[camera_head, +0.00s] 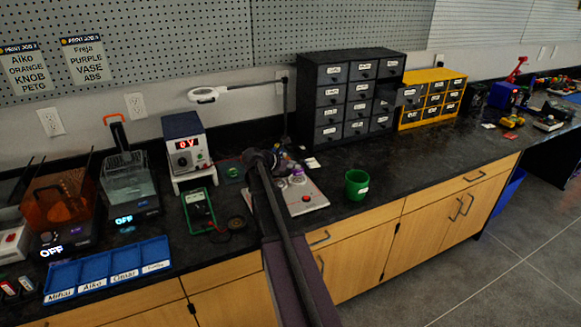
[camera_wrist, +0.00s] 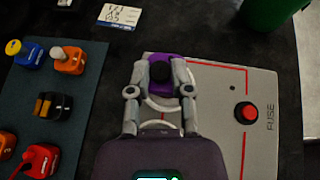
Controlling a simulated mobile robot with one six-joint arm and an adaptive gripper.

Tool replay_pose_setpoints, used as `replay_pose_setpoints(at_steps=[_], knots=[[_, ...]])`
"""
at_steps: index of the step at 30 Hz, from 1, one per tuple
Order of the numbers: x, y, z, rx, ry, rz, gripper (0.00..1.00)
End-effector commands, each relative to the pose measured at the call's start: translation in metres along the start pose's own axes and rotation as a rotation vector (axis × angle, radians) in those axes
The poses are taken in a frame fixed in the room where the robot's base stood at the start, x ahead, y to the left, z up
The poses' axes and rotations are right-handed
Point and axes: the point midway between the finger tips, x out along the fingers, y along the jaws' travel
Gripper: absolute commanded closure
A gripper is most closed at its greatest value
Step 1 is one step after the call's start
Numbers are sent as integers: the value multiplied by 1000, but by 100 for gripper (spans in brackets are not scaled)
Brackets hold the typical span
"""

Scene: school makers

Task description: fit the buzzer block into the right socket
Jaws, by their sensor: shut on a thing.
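My gripper (camera_wrist: 160,88) is shut on the buzzer block (camera_wrist: 160,73), a purple block with a black round top. It holds the block over the pale circuit board (camera_wrist: 212,85), which has red lines, a red button (camera_wrist: 245,112) and the word FUSE. White ring shapes show beneath and beside the fingers; the sockets are mostly hidden by my gripper, so I cannot tell whether the block touches one.
Left of the board in the wrist view, a dark mat (camera_wrist: 62,100) holds several orange, blue and red blocks. A small card (camera_wrist: 120,15) lies behind. A green cup (camera_head: 357,185) stands right of the board. A multimeter (camera_head: 199,210) and a power supply (camera_head: 187,147) stand left.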

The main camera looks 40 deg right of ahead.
Motion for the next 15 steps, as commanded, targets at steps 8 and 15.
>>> replay_pose_setpoints(at_steps=[8,15], knots=[[9,0,-16,0,0,0,100],[10,0,-18,0,0,-1,100]])
